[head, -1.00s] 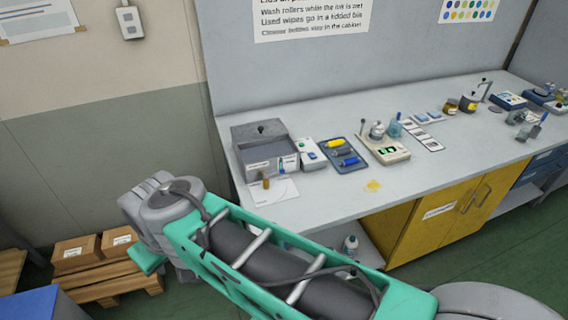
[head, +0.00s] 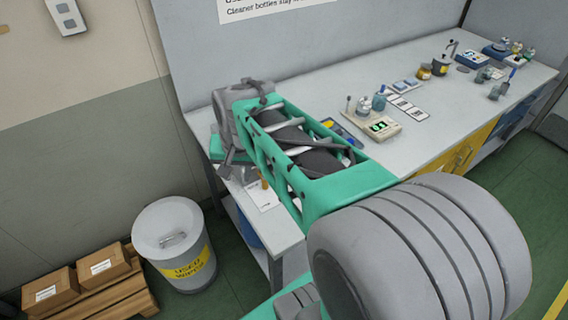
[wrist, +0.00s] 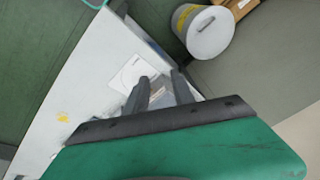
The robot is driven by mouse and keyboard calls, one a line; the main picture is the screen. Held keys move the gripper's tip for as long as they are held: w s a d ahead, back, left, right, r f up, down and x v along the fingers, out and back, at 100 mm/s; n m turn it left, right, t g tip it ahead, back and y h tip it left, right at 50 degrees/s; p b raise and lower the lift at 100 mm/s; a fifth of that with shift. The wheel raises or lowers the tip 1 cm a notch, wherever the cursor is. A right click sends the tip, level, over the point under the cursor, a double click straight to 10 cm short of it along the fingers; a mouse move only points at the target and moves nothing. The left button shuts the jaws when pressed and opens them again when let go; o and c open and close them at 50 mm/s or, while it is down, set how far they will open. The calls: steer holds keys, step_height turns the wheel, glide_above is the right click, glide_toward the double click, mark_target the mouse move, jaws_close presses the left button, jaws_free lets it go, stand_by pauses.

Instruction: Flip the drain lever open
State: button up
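My gripper (wrist: 159,77) is open in the wrist view, its two dark fingers apart with nothing seen held between them. It points down at the bench (wrist: 75,85) near its left end, beside a white sheet (wrist: 131,73). In the head view my gripper (head: 235,166) is partly hidden by my own arm, at the bench's left edge. The grey lidded box seen there earlier is now mostly behind my arm. A small brown-orange upright piece (head: 264,183) stands by the sheet (head: 262,197); I cannot tell whether it is the drain lever. No lever is clearly visible.
A grey lidded bin (head: 174,245) stands on the floor left of the bench, by cartons (head: 104,262) on a pallet.

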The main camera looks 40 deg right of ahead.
steer(key=w+d+f+m+g, duration=0.1)
steer(key=w+d+f+m, duration=0.4)
steer(key=d, duration=0.4)
steer(key=w+d+f+m, duration=0.3)
steer(key=d+f+m, duration=0.2)
steer(key=d+m, duration=0.25)
steer(key=shift+n, duration=0.35)
steer(key=f, duration=0.4)
steer(key=w+f+p, duration=0.1)
steer(key=f, duration=0.2)
steer(key=shift+d, duration=0.35)
steer(key=shift+c, duration=0.5)
jaws_close()
